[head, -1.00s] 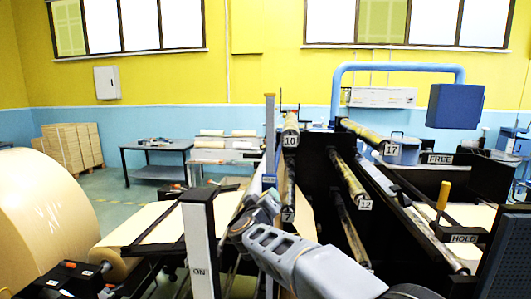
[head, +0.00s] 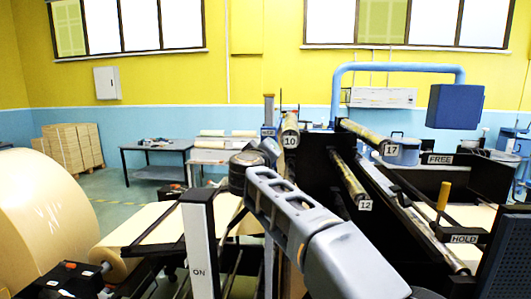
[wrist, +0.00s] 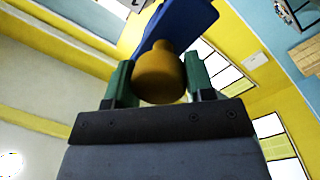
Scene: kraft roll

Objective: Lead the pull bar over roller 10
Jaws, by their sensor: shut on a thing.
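In the wrist view my gripper (wrist: 158,80) has its green fingers either side of a yellow-brown knob (wrist: 160,72) and is shut on it. A blue piece (wrist: 185,22), apparently the pull bar, extends beyond the knob. In the head view a small labelled blue piece (head: 268,131), likely the same bar, shows just above my wrist, left of roller 10 and about level with its label. Roller 10 (head: 290,130) is a dark, yellowish roller seen nearly end-on. My arm hides the fingers and most of the bar in the head view.
Roller 12 (head: 350,184) and roller 17 (head: 364,133) lie to the right on the black frame. The white ON post (head: 199,245) stands in front at left. Brown paper (head: 160,222) runs from the big roll (head: 45,220). Open space shows above the rollers.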

